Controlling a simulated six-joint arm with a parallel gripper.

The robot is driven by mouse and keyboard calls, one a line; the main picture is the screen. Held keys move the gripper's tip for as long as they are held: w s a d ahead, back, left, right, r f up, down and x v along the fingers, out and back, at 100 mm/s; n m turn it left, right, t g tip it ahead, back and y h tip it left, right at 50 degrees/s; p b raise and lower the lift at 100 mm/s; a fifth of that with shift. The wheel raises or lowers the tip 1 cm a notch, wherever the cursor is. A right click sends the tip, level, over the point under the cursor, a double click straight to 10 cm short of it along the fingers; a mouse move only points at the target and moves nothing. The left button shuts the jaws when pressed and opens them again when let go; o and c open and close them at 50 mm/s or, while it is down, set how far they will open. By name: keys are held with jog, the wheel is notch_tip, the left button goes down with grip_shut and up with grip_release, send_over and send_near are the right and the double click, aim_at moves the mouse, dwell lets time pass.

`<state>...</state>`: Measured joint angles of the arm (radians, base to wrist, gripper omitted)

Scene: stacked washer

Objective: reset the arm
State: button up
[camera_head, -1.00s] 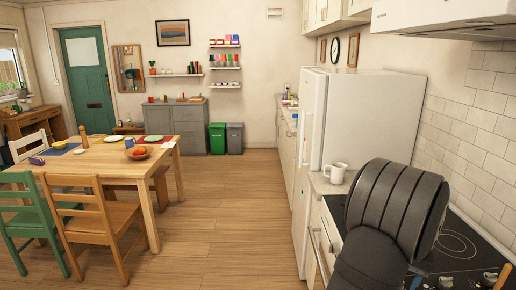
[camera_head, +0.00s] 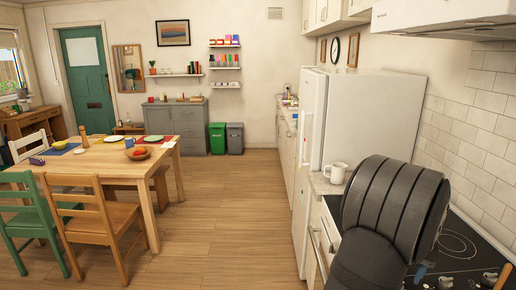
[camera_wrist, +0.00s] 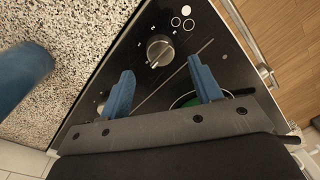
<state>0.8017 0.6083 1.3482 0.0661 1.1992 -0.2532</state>
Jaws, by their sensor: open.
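My gripper (camera_wrist: 163,85) shows in the wrist view as two blue fingers held wide apart with nothing gripped between them. It is over the black front of the stove (camera_wrist: 190,45). A round knob (camera_wrist: 160,48) lies just beyond the fingertips, apart from them. A dark round thing with green inside is partly hidden behind the right finger. In the head view my dark arm covers much of the stove (camera_head: 455,243), and only a bit of blue by the hob shows low down.
A speckled worktop (camera_wrist: 60,50) lies left in the wrist view, with a blurred blue object (camera_wrist: 18,75) over it. A white mug (camera_head: 335,173) stands on the counter beside the white fridge (camera_head: 360,115). A dining table (camera_head: 110,165) stands left. The wooden floor between is clear.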

notch_tip(320, 180, up, 12)
notch_tip(320, 180, down, 17)
jog(key=shift+a+f, duration=0.15)
jog(key=shift+f, duration=0.05)
jog(key=m, duration=0.6)
jog(key=shift+r+m, duration=0.1)
jog(key=shift+m, duration=0.2)
jog(key=m, duration=0.5)
jog(key=shift+a+m+h, duration=0.1)
jog(key=shift+m+h, duration=0.2)
jog(key=shift+r, duration=0.9)
